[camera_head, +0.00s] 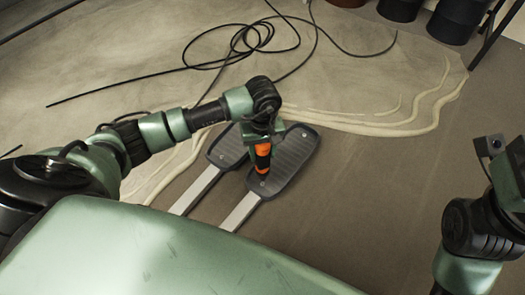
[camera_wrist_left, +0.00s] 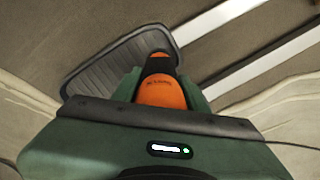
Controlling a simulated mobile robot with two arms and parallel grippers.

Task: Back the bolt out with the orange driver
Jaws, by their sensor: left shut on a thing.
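My left gripper (camera_head: 263,138) is shut on the orange driver (camera_head: 262,152), which has black bands and points down over the right foot pedal (camera_head: 290,151). The driver's dark lower end is near a small pale spot at the pedal's near end. I cannot tell whether that spot is the bolt or whether the tip touches it. In the left wrist view the driver's orange body (camera_wrist_left: 162,92) shows beyond my green gripper housing, over the dark ribbed pedal (camera_wrist_left: 100,68). The bolt cannot be made out there. My right arm shows at the right edge, its fingers out of frame.
A second pedal (camera_head: 229,146) lies close on the left. Pale metal bars (camera_head: 241,212) run from both pedals toward my body. A black cable (camera_head: 150,83) loops over the pale floor patch behind. Dark pots (camera_head: 455,20) stand at the back right. Brown floor right of the pedals is clear.

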